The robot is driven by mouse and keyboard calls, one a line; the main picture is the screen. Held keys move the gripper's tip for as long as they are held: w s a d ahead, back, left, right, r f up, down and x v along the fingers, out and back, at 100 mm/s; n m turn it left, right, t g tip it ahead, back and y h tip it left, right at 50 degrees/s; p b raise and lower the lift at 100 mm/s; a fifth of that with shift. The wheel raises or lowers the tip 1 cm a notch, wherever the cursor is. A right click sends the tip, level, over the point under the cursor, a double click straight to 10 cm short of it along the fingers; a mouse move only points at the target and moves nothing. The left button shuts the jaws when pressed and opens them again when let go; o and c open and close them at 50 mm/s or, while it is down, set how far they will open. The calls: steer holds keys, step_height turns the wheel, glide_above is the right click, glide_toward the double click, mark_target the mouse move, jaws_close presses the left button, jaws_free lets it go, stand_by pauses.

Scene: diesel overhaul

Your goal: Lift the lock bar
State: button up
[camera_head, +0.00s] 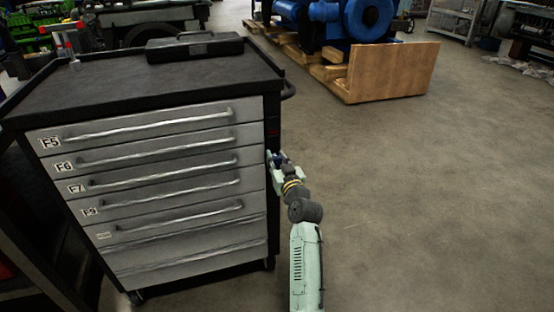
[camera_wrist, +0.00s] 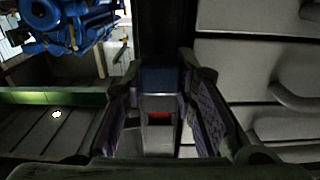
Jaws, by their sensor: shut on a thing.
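A grey drawer cabinet (camera_head: 180,180) stands at the left in the head view. A dark upright strip, which looks like the lock bar (camera_head: 272,128), runs along its right front edge. My gripper (camera_head: 274,159) is at this edge, about halfway up. In the wrist view my gripper (camera_wrist: 160,110) has its purple-padded fingers on either side of a narrow piece with a blue top (camera_wrist: 158,78) and a grey face, shut on it. This piece appears to be part of the lock bar. A small red patch shows below it. The exact contact is dark and partly hidden by the fingers.
Drawer handles (camera_head: 165,154) stick out from the cabinet front, left of my gripper. A black case (camera_head: 195,46) lies on the cabinet top. A blue engine (camera_head: 340,20) on a wooden pallet (camera_head: 392,72) stands behind. The floor (camera_head: 430,190) to the right is clear.

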jaws_close()
steer(key=shift+r, duration=1.4)
steer(key=shift+o, duration=2)
jaws_free()
steer(key=o, duration=0.4)
steer(key=shift+c, duration=0.2)
steer(key=shift+f, duration=0.1)
